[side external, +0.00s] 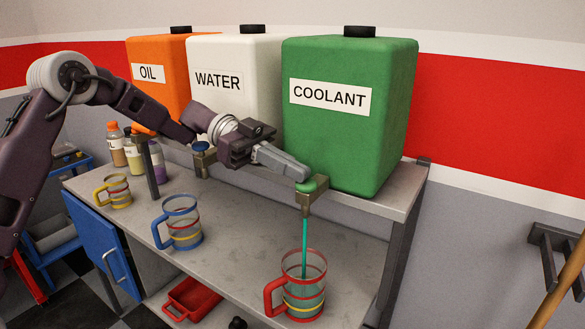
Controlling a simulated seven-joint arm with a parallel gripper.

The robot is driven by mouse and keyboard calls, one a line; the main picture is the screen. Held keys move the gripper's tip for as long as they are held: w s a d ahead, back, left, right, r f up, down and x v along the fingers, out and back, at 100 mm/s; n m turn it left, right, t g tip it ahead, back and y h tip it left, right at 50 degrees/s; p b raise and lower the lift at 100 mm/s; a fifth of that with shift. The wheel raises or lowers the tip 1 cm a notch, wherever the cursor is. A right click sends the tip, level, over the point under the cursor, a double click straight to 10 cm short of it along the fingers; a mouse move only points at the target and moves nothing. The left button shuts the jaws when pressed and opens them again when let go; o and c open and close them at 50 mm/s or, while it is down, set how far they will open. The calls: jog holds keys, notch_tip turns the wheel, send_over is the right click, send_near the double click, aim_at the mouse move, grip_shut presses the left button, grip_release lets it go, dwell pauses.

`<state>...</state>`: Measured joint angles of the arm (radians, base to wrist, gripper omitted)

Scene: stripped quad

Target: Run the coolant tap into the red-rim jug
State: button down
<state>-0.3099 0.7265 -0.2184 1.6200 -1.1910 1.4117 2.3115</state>
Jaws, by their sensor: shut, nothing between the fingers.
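The green coolant tank (352,130) stands on the raised shelf at the right. Its tap (310,194) has a green top, and a teal stream (304,245) runs from it down into the red-rim jug (302,285). The jug is clear with a red handle and a yellow band, and it stands upright under the tap with some liquid showing in it. My gripper (303,176) is shut and empty, its fingertips at the green tap top. Whether they touch it is hard to tell.
A blue-rim jug (181,222) and a yellow-rim jug (114,190) stand on the grey bench (235,240) to the left. The white water tank (225,102) and orange oil tank (150,98) stand behind my arm. Several small bottles (133,152) stand at the back left.

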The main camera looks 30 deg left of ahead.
jog(key=shift+a+f, duration=0.1)
jog(key=shift+f, duration=0.25)
dwell(0.6)
jog(key=shift+a+r, duration=0.1)
jog(key=shift+a, duration=0.2)
notch_tip(320, 180, up, 8)
jog(key=a, duration=0.2)
jog(key=shift+a+r, duration=0.1)
